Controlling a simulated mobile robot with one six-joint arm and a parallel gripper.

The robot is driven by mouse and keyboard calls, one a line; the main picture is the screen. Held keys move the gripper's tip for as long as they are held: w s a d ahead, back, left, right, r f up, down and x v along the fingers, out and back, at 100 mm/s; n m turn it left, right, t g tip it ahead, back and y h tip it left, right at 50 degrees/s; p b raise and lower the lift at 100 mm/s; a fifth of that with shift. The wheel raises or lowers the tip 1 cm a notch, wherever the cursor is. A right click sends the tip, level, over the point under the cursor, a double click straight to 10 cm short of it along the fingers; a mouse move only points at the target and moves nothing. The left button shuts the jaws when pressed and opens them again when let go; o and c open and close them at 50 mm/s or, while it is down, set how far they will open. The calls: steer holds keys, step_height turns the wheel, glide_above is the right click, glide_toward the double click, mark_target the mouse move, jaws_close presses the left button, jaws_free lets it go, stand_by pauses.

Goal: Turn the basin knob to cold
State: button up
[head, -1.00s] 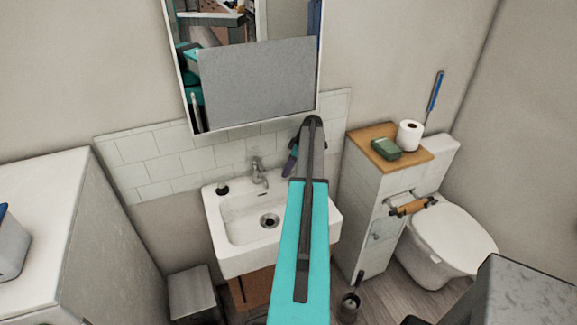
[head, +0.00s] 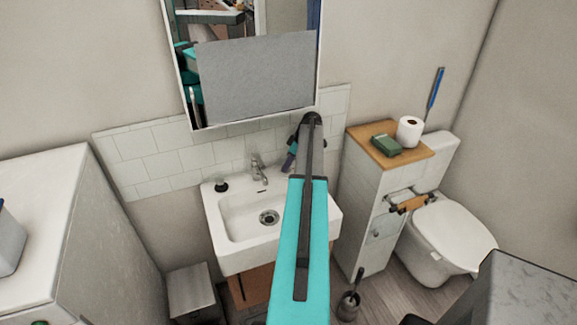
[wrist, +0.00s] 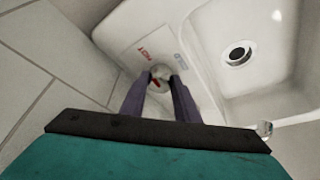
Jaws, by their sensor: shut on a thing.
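The basin knob (wrist: 159,72) is a small round metal knob with a red mark, on the sink's back ledge in the wrist view. A label with red HOT lettering (wrist: 146,51) lies by it, with a small blue mark (wrist: 179,60) to the right. My gripper (wrist: 158,82) has its two purple fingers shut on the knob, one on each side. In the head view my gripper (head: 289,163) shows in part at the sink's back right, and my arm hides the knob. The white basin (head: 238,228) and metal faucet (head: 258,170) stand left of my arm.
A small black object (head: 221,186) sits on the basin's back left. A mirror cabinet (head: 260,75) hangs above. A white cabinet (head: 362,235) and toilet (head: 450,235) are on the right. White tiles (head: 150,150) line the wall close behind the sink.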

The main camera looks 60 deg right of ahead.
steer(key=m+b, duration=0.1)
steer(key=m+h+b, duration=0.1)
steer(key=m+b, duration=0.1)
steer(key=shift+a+f+b, duration=0.2)
steer(key=shift+a+b, duration=0.05)
steer(key=shift+b, duration=0.1)
steer(key=m+h+b, duration=0.2)
steer(key=m+b, duration=0.1)
steer(key=m, duration=0.1)
steer(key=shift+a+r+m, duration=0.1)
steer(key=shift+m, duration=0.3)
steer(key=m+h+b, duration=0.1)
steer(key=m, duration=0.1)
steer(key=m+g+b, duration=0.1)
steer(key=m, duration=0.2)
steer(key=shift+w+g+h, duration=0.2)
steer(key=shift+g+h, duration=0.1)
steer(key=shift+h, duration=0.1)
steer(key=shift+r+m+g+b, duration=0.15)
steer(key=shift+m+g+b, duration=0.35)
steer(key=shift+m, duration=1.2)
steer(key=shift+h, duration=0.3)
steer(key=o, duration=1)
steer(key=shift+a, duration=0.1)
steer(key=shift+o, duration=0.2)
steer(key=shift+n+p, duration=0.3)
